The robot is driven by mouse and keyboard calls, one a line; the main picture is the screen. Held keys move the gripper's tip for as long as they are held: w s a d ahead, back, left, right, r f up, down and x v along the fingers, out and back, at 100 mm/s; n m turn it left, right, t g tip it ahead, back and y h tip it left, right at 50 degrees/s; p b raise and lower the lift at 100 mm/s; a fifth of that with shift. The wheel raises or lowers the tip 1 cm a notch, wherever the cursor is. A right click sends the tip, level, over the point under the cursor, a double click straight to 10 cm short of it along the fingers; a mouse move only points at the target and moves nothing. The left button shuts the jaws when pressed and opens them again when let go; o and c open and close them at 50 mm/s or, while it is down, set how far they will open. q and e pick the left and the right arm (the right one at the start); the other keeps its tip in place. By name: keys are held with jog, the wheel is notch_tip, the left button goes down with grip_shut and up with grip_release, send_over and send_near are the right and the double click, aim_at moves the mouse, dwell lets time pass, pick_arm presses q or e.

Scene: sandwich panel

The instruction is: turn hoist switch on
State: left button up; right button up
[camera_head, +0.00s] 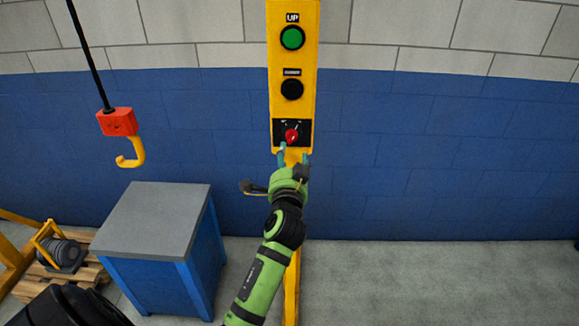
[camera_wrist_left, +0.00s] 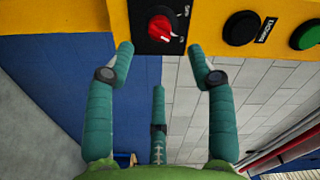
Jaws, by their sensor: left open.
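The hoist switch is a red rotary knob (camera_head: 292,135) on a black plate, low on a yellow control panel (camera_head: 273,62). Above it are a black button (camera_head: 292,89) and a green button (camera_head: 292,37) labelled UP. My left gripper (camera_head: 294,156) is open and empty just below the knob. In the left wrist view the red knob (camera_wrist_left: 160,28) lies ahead of the gripper (camera_wrist_left: 162,58), beyond and roughly between the two fingertips, apart from them. Its pointer sits toward the lower right there, beside small white lettering I cannot read. My right gripper is not in view.
A red hoist block (camera_head: 118,122) with a yellow hook (camera_head: 133,155) hangs from a black cable at left. A blue cabinet with a grey top (camera_head: 152,220) stands below it. A pallet (camera_head: 90,272) is at far left. The floor at right is clear.

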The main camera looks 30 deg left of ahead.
pick_arm(q)
jog(key=shift+v, duration=1.55)
